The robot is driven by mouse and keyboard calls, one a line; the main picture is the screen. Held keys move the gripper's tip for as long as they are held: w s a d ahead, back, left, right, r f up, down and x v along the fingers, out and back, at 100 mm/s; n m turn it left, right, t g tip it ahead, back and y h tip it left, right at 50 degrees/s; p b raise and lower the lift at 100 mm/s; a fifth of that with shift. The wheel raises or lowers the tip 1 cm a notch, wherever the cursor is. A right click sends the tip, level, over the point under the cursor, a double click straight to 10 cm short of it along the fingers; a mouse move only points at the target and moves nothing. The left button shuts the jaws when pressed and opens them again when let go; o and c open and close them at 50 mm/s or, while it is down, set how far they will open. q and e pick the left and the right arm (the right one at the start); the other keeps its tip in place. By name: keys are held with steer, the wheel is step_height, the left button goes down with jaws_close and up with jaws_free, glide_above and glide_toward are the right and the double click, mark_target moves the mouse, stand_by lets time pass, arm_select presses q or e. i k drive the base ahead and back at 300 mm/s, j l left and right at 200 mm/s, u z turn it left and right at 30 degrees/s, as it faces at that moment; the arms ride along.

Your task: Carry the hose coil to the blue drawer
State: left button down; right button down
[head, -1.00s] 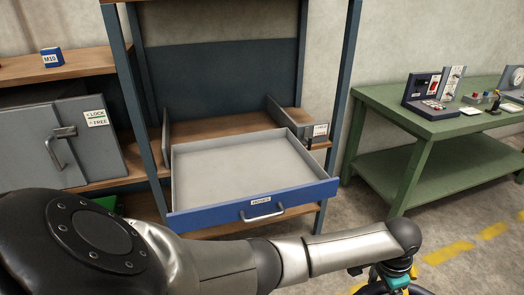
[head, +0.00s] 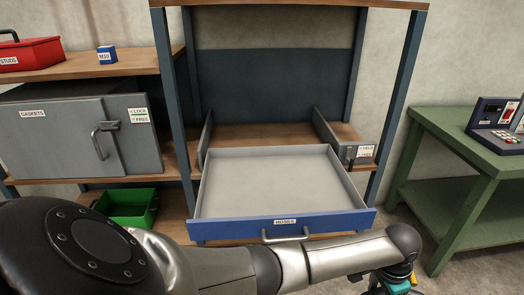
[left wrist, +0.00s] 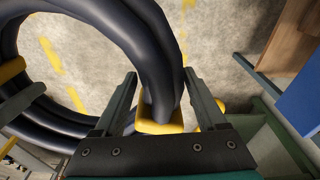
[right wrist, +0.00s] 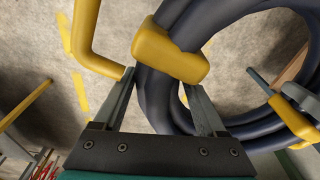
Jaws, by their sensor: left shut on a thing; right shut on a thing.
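The hose coil is a thick black ring with yellow bands; it shows in the left wrist view (left wrist: 160,60) and the right wrist view (right wrist: 190,32). My left gripper (left wrist: 162,90) is shut on the coil, with a finger on each side of the hose near a yellow band. My right gripper (right wrist: 160,92) is shut on another part of it, just below a yellow band. In the head view the coil is mostly below the bottom edge. The blue drawer (head: 285,226), labelled HOSES, is pulled out and empty, ahead of my arm.
A grey gaskets cabinet (head: 60,135), a green bin (head: 128,208) and a red box (head: 30,53) are on the left shelves. A small blue M10 box (head: 107,55) stands above the cabinet. A green workbench (head: 470,150) stands at right. A dark shelf post (head: 395,110) rises beside the drawer.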

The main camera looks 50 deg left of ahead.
mark_target(276, 186)
steer(key=u, duration=0.85)
